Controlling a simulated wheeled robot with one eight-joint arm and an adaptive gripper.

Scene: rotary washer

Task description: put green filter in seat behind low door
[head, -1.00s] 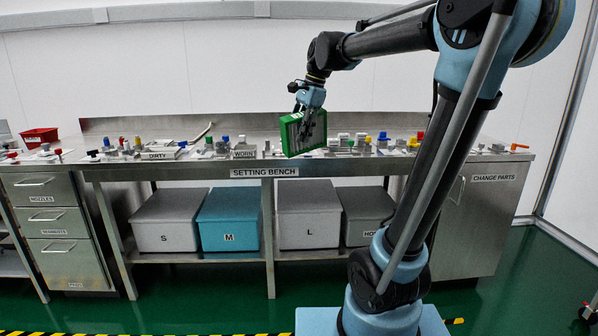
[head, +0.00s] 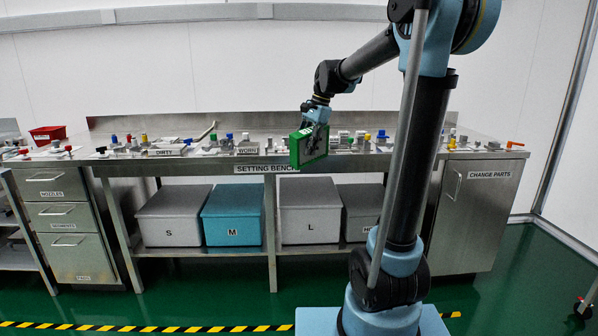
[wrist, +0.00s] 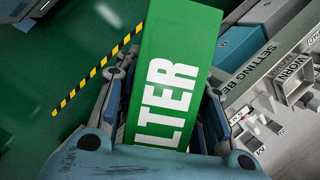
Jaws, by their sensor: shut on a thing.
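The green filter (head: 312,149) is a flat box with a green frame, held upright in front of the setting bench. My gripper (head: 318,117) is shut on it from above. In the wrist view the filter (wrist: 172,75) fills the middle, with white letters "LTER" showing and the rest of the word hidden. The gripper's fingers lie along both of its sides. No seat and no low door can be made out in these frames.
The setting bench (head: 225,171) runs across behind the filter, with many small coloured parts on top. Bins (head: 169,222) stand on its lower shelf. A change parts cabinet (head: 482,215) is at the right. Green floor with a striped line (head: 150,328) lies in front.

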